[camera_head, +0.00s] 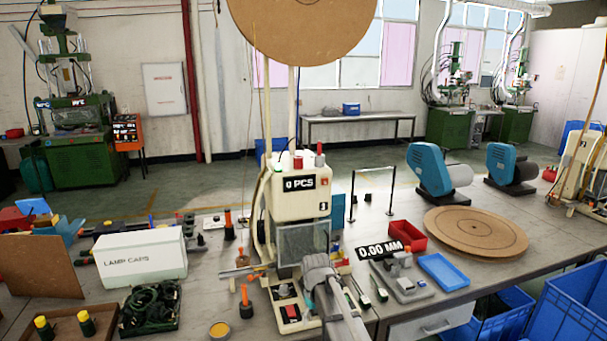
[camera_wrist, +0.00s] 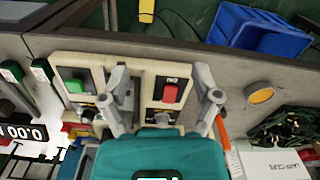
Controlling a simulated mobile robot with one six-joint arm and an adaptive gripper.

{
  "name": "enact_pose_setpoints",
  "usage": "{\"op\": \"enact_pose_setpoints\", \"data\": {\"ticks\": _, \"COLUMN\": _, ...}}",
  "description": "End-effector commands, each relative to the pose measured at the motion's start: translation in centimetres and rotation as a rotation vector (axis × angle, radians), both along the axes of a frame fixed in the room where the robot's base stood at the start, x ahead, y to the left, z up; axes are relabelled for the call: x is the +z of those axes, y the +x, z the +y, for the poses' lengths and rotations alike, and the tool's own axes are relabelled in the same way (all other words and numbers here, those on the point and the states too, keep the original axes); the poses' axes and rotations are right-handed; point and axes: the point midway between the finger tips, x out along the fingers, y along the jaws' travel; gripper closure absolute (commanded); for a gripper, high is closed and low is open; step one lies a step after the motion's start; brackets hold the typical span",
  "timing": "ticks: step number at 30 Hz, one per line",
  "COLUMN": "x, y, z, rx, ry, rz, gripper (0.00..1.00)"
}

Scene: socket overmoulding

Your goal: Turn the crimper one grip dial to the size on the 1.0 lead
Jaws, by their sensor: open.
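The crimping machine (camera_head: 300,196) stands on the bench in the head view, its display reading "0 PCS". In the wrist view, a left panel with a green button (camera_wrist: 75,86) and a right panel with a red switch (camera_wrist: 169,93) lie below the machine. A small round knob (camera_wrist: 88,115) shows on the left panel and another (camera_wrist: 162,118) on the right one, partly hidden. I cannot read their settings or tell which is crimper one. My gripper (camera_wrist: 161,80) is open and empty over the right panel, fingers either side of it. I cannot identify the 1.0 lead.
A white "LAMP CAPS" box (camera_head: 140,258) and a tray of dark coiled leads (camera_head: 150,308) are on the left. A "0.00 MM" gauge (camera_head: 383,250), a red bin (camera_head: 408,236) and a blue tray (camera_head: 444,271) are on the right. Orange-handled tools (camera_head: 245,300) stand close by.

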Motion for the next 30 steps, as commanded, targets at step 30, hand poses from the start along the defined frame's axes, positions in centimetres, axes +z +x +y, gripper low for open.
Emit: {"op": "enact_pose_setpoints", "data": {"ticks": 30, "x": -0.6, "y": -17.5, "z": -13.5, "rx": -0.473, "ry": -0.001, "rz": 0.001, "gripper": 0.20}}
